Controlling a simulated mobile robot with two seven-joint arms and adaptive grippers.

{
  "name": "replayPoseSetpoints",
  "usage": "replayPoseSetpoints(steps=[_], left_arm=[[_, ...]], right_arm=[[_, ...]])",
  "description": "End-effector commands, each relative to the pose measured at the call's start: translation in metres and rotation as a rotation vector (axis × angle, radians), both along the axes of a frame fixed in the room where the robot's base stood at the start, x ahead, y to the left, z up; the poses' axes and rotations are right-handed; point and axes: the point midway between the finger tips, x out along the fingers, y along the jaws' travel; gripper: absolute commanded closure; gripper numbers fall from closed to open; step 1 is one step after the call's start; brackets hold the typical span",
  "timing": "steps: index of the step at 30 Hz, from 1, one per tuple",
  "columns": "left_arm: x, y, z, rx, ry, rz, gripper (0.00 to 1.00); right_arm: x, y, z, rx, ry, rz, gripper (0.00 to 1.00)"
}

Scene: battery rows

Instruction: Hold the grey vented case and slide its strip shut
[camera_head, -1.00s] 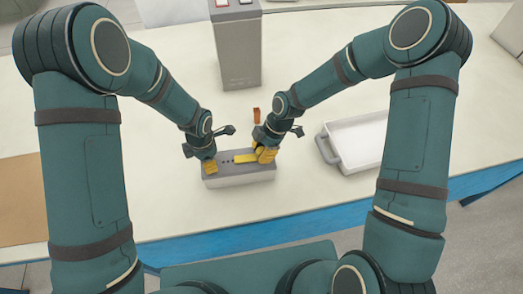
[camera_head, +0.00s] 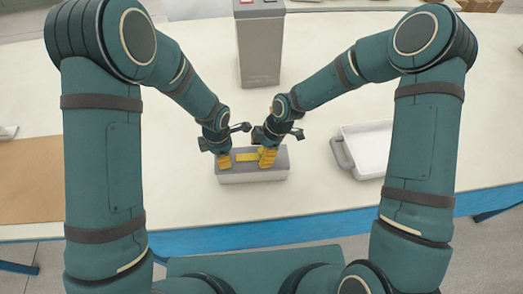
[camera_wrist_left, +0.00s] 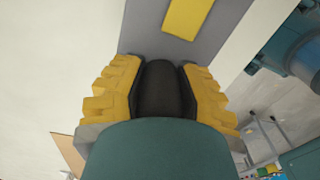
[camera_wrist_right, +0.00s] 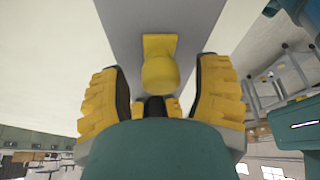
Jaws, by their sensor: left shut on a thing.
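The grey vented case (camera_head: 252,176) lies lengthwise on the table near its front edge. Its yellow strip (camera_head: 246,156) lies along the top; the left wrist view shows part of the strip (camera_wrist_left: 187,17), and the right wrist view shows a rounded yellow knob (camera_wrist_right: 160,73) on it. No vent holes show now. Contact there cannot be told.
A tall grey box (camera_head: 260,50) with a red button stands behind the case. A white tray with a grey handle (camera_head: 342,152) is to the right. A brown mat (camera_head: 30,180) lies at the left. The table (camera_head: 170,200) is clear in front of the case.

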Motion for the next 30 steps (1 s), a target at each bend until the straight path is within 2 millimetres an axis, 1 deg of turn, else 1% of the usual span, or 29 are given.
replayPoseSetpoints(steps=[5, 8, 11, 21, 25, 30], left_arm=[[0.0, 0.001, -0.001, 0.002, 0.002, 0.001, 1.0], [0.0, 0.002, -0.001, 0.002, 0.001, 0.002, 1.0], [0.0, 0.002, -0.001, 0.003, 0.002, 0.002, 1.0], [0.0, 0.003, -0.001, 0.003, 0.001, 0.003, 1.0], [0.0, 0.003, -0.001, 0.003, 0.001, 0.003, 1.0], [0.0, 0.003, -0.001, 0.003, 0.001, 0.004, 1.0]], right_arm=[[0.0, -0.001, 0.001, -0.001, -0.001, -0.001, 0.36], [0.001, -0.004, 0.006, -0.001, -0.001, -0.001, 0.36], [0.003, -0.009, 0.019, 0.0, -0.003, -0.003, 0.36], [0.007, -0.035, 0.082, -0.001, -0.005, -0.003, 0.36], [0.008, -0.041, 0.099, -0.001, -0.002, -0.003, 0.36], [0.008, -0.045, 0.11, -0.001, -0.002, -0.001, 0.36]])
